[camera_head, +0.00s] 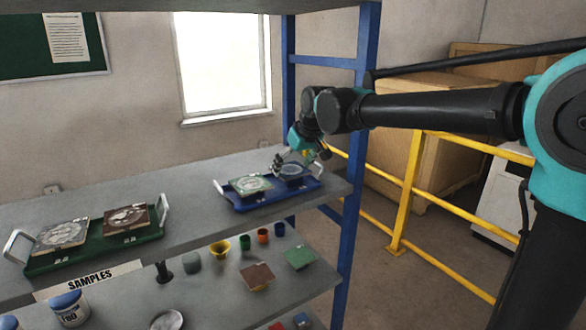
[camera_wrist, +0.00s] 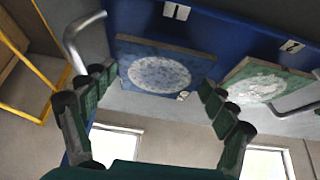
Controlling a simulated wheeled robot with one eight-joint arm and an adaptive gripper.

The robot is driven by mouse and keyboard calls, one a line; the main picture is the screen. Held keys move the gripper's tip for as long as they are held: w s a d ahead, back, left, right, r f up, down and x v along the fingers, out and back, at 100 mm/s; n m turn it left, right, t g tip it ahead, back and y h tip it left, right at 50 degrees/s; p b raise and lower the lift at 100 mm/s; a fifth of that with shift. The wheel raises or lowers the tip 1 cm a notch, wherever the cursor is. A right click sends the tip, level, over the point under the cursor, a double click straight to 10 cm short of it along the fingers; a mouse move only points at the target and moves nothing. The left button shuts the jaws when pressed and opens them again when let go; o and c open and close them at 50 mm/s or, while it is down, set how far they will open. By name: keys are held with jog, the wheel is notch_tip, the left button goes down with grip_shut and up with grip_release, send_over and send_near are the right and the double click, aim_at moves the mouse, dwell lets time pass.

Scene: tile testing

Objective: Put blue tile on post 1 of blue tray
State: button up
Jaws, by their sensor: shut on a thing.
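The blue tile (camera_head: 291,171) is over the right half of the blue tray (camera_head: 262,203) in the head view. In the wrist view the blue tile (camera_wrist: 165,70) shows a pale round pattern and lies between the two fingers of my gripper (camera_wrist: 158,80). My gripper (camera_head: 289,163) is shut on the tile by its sides. I cannot tell whether the tile touches the tray. A green-edged tile (camera_head: 250,184) with a pale pattern sits on the tray's left half; it also shows in the wrist view (camera_wrist: 262,80). The post under the blue tile is hidden.
A green tray (camera_head: 100,256) with two tiles stands at the shelf's left. Several small cups and loose tiles lie on the shelf below. A blue upright (camera_head: 355,120) stands close to my arm. The shelf between the trays is clear.

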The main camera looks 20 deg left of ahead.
jog(key=shift+f, duration=0.25)
jog(key=shift+f, duration=0.1)
jog(key=o, duration=1.6)
jog(key=v, duration=1.2)
